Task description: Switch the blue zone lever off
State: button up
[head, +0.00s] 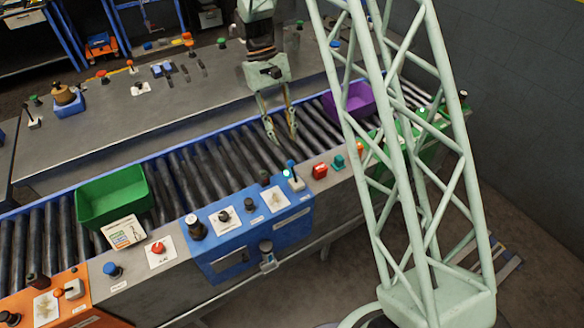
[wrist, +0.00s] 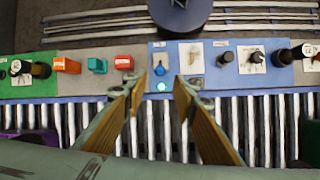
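The blue zone lever (head: 290,164) has a blue tip on a small pale base at the right end of the blue panel section. In the wrist view the blue lever (wrist: 160,70) is near the picture's middle, with a lit cyan lamp (wrist: 161,86) beside it. My gripper (head: 281,138) is open and empty over the rollers, behind the lever in the head view. In the wrist view my gripper (wrist: 158,83) has its fingertips on either side of the lever's line of sight, apart from it. Whether the lever is on or off is unclear.
The roller conveyor (head: 185,172) carries a green bin (head: 112,195) and a purple bin (head: 350,100). A red button (head: 320,171) is close right of the lever. A dark knob (head: 224,216) and a black-capped post (head: 194,226) are left on the blue panel (head: 225,262).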

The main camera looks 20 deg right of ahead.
aim_at(292, 167)
jog(key=b+x, duration=0.1)
jog(key=x, duration=1.2)
jog(key=shift+c, duration=0.2)
grip_shut()
